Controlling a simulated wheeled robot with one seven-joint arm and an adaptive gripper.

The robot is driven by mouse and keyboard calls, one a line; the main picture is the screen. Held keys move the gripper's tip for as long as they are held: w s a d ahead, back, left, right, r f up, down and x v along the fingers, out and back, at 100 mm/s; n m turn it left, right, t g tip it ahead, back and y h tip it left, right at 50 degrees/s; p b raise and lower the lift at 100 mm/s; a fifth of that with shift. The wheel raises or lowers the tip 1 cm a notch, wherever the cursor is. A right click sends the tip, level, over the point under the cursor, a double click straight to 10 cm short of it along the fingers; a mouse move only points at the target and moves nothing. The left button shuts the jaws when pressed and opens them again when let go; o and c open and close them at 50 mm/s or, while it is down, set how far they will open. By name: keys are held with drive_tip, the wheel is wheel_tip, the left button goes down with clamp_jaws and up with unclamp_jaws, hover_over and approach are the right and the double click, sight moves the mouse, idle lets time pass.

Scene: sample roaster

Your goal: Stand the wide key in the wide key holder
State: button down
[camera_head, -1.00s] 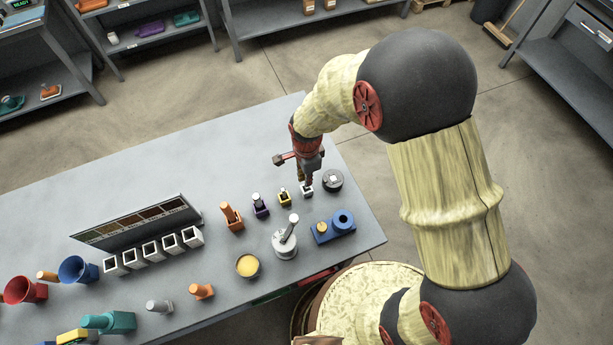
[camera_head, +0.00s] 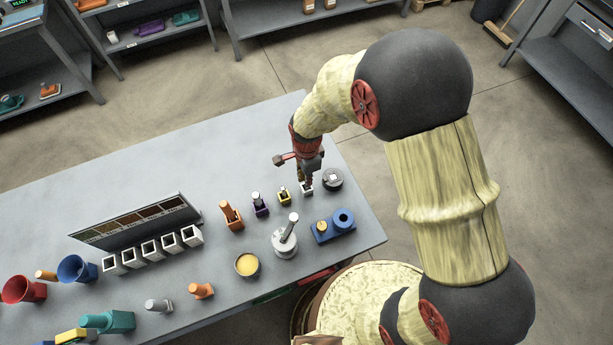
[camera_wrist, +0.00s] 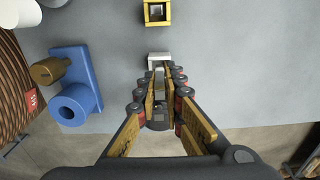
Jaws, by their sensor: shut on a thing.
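My gripper (camera_head: 303,179) points down at the right end of the grey table, over a small white holder (camera_head: 307,188). In the wrist view its fingers (camera_wrist: 159,76) are shut on a narrow pale piece, which I take to be the wide key (camera_wrist: 159,83). The white holder (camera_wrist: 159,57) lies right at the fingertips there. The fingers hide much of the key and its lower end, so I cannot tell how deep it sits in the holder. A yellow square holder (camera_head: 284,196) stands beside it; its square opening shows in the wrist view (camera_wrist: 157,12).
A purple holder (camera_head: 261,208) and an orange holder (camera_head: 234,222) stand in line to the left, each with a piece upright. A blue block (camera_head: 334,229) and a grey-white tamper-like piece (camera_head: 285,243) stand in front.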

drive_tip(key=shift+f+b, duration=0.9)
drive_tip(key=shift+f, duration=0.65)
drive_tip(key=c, duration=1.9)
unclamp_jaws()
drive_tip(key=shift+o, duration=0.4)
wheel_tip(320, 180, up, 12)
drive_tip(key=shift+r, duration=0.1)
